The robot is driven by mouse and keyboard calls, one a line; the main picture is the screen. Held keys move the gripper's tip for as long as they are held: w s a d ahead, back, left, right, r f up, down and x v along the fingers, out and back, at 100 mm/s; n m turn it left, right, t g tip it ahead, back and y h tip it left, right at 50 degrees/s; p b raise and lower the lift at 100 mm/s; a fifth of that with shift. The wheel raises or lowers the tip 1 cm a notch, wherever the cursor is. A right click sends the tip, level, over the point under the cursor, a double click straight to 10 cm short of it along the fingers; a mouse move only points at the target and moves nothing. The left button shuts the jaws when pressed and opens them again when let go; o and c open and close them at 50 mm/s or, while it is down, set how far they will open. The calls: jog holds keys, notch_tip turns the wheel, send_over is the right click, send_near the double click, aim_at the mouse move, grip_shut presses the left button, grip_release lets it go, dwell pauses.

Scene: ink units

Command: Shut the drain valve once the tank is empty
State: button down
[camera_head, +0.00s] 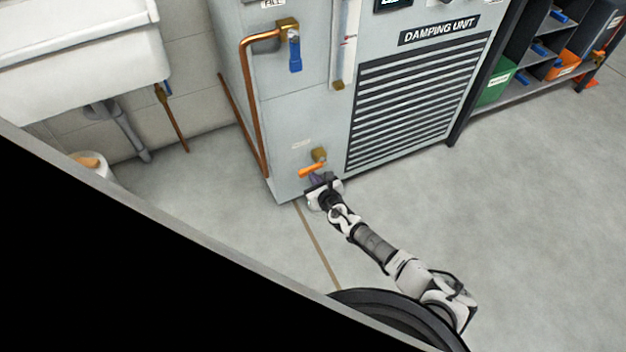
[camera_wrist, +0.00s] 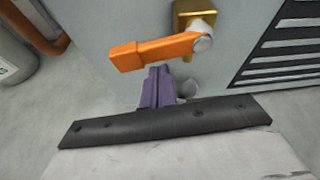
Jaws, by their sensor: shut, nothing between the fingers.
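The drain valve has an orange lever handle (camera_head: 311,170) on a brass body (camera_head: 319,155), low on the front of the grey damping unit (camera_head: 290,115). In the wrist view the orange handle (camera_wrist: 155,50) points left from its pivot, near horizontal, in front of the brass fitting (camera_wrist: 190,14). My gripper (camera_head: 316,180) is just below the handle. In the wrist view its purple fingers (camera_wrist: 158,84) are shut and empty, tips close under the handle; I cannot tell whether they touch it. A sight tube (camera_head: 344,45) stands above on the panel; its level is too small to read surely.
A blue-handled fill valve (camera_head: 295,52) with a copper pipe (camera_head: 250,100) is higher on the unit. A white sink (camera_head: 80,50) hangs at left. A shelf (camera_head: 520,90) with green and orange bins stands at right. The floor at right is clear.

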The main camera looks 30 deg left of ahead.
jog(key=p+v, duration=0.2)
jog(key=v, duration=1.1)
jog(key=shift+s+d+r, duration=0.2)
jog(key=shift+d+r, duration=0.05)
jog(key=shift+d, duration=0.05)
